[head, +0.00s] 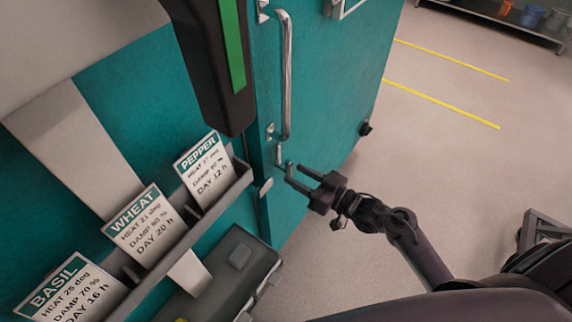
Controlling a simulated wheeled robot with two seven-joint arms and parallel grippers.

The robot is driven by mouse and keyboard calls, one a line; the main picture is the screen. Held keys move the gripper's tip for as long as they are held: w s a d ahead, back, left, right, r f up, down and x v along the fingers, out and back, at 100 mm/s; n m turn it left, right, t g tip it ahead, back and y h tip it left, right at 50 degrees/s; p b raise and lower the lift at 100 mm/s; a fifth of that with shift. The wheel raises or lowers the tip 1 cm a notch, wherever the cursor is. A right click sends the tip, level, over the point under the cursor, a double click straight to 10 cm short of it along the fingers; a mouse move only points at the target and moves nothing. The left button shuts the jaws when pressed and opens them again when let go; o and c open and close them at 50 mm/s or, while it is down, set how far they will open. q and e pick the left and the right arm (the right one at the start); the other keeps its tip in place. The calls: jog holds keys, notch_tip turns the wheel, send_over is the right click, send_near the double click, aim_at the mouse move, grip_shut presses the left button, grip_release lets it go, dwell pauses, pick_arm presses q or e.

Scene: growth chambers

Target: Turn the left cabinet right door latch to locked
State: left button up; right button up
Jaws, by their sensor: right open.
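The teal cabinet door (325,90) carries a long chrome handle (287,75). Just under the handle's lower end is a small metal latch (279,153), with its lever hanging roughly downward. I cannot tell from this view whether it is locked. My right gripper (294,173) is open and empty, its two dark fingers pointing left toward the latch. The fingertips are very close to the latch's lower end; I cannot tell whether they touch it. My left gripper is not in view.
A rack (190,238) on the left holds cards marked BASIL, WHEAT and PEPPER. A grey case (235,275) lies below it. The floor (450,150) to the right is open, with yellow lines. A shelf (490,17) with buckets stands far back right.

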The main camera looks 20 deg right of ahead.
aim_at(292, 172)
jog(key=shift+x, duration=2.3)
jog(key=shift+c, duration=0.3)
grip_shut()
